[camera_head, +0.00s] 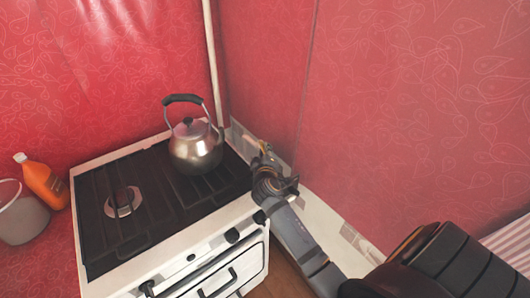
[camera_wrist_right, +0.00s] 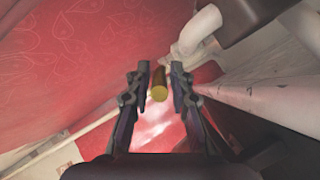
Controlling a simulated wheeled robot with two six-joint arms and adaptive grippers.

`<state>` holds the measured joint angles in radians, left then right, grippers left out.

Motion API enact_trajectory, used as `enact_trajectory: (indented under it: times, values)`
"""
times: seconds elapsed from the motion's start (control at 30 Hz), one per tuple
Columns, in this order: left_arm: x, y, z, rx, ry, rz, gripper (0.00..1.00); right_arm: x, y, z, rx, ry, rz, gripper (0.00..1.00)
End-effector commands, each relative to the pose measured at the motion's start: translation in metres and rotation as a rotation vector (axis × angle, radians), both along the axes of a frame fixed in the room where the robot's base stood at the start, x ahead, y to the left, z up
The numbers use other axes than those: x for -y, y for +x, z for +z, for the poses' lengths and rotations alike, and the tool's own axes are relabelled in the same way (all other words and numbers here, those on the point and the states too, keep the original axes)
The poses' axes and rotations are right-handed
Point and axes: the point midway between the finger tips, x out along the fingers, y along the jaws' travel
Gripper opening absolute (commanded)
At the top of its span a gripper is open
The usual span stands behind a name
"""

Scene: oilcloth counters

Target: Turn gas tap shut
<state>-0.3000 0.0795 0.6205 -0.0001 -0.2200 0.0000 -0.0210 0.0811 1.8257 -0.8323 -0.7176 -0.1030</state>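A yellow-brass cylindrical piece (camera_wrist_right: 159,88), which looks like the gas tap's handle, shows end-on in the right wrist view. A white pipe (camera_wrist_right: 196,32) runs just beyond it. My right gripper (camera_wrist_right: 160,76) is open, with one fingertip on each side of the brass piece; small gaps seem to show, and I cannot tell whether either finger touches it. The tap is mostly hidden there by the gripper. My left gripper is not in view.
A white stove (camera_head: 105,157) with a black hob carries a metal kettle (camera_head: 195,150) close to my right gripper. A thin white vertical pipe (camera_head: 212,60) stands in the wall corner. An orange bottle (camera_head: 45,185) and a bucket (camera_head: 22,220) stand at left.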

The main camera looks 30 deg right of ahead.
Motion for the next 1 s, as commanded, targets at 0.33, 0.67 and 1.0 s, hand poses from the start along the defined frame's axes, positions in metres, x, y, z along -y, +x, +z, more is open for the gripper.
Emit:
enact_trajectory:
  times: [0.33,0.67,1.0]
  values:
    - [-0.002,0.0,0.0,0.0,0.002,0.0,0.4,-0.004,-0.005,0.001,0.002,0.001,0.001,0.24]
    - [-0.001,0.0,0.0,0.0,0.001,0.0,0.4,-0.033,-0.054,0.013,0.0,0.004,0.002,0.24]
    - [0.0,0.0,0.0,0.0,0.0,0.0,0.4,-0.038,-0.063,0.016,0.0,-0.001,0.001,0.24]
